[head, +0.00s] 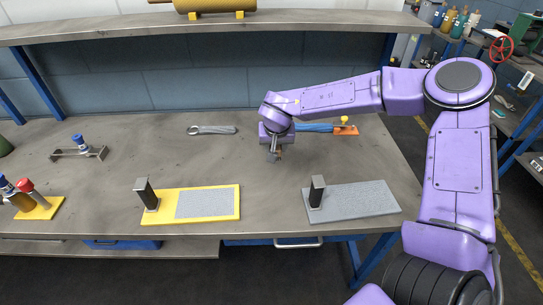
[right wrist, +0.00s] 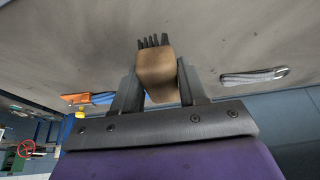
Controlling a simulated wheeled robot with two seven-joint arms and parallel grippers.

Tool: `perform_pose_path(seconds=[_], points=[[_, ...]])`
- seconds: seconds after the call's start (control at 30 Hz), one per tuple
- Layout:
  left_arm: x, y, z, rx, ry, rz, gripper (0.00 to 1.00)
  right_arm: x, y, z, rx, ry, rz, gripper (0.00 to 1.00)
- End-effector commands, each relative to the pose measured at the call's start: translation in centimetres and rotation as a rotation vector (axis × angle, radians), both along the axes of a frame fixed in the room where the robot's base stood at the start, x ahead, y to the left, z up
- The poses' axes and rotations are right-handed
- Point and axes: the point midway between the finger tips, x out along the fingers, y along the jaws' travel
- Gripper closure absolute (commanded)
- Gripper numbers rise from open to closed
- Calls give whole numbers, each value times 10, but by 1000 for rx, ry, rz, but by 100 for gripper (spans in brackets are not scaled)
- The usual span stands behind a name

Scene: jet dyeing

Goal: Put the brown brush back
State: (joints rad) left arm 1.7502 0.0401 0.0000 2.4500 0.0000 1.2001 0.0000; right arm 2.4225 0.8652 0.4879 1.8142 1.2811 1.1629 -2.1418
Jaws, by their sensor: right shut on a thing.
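My right gripper (head: 273,156) is over the back middle of the workbench, pointing down. It is shut on the brown brush (right wrist: 157,75), which sits between the two dark fingers in the right wrist view, with dark bristles sticking out past the fingertips. In the head view only a small brown bit of the brush (head: 280,153) shows beside the fingers. I cannot tell whether the bristles touch the bench. A yellow board with a grey pad (head: 190,218) and a plain grey pad (head: 375,198) lie at the front, each with a dark upright block. My left gripper is out of view.
A metal bracket (head: 78,150) and a yellow stand with bottles (head: 38,207) are at left. The bench (head: 150,130) between is clear.

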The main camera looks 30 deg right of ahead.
Motion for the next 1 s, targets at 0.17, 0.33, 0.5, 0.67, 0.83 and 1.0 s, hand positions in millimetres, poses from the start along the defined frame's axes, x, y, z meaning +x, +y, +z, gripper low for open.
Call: perform_pose_path(seconds=[0.17,0.33,0.5,0.67,0.83,1.0], points=[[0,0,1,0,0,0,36,25,-8,-37,-1,5,0,91],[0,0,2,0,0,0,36,39,-12,-56,-1,5,3,91],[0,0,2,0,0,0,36,38,-12,-80,0,3,4,91],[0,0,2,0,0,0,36,38,-12,-81,0,1,3,91],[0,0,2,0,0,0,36,38,-12,-84,1,2,3,91],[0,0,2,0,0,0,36,38,-12,-84,1,2,3,32]])
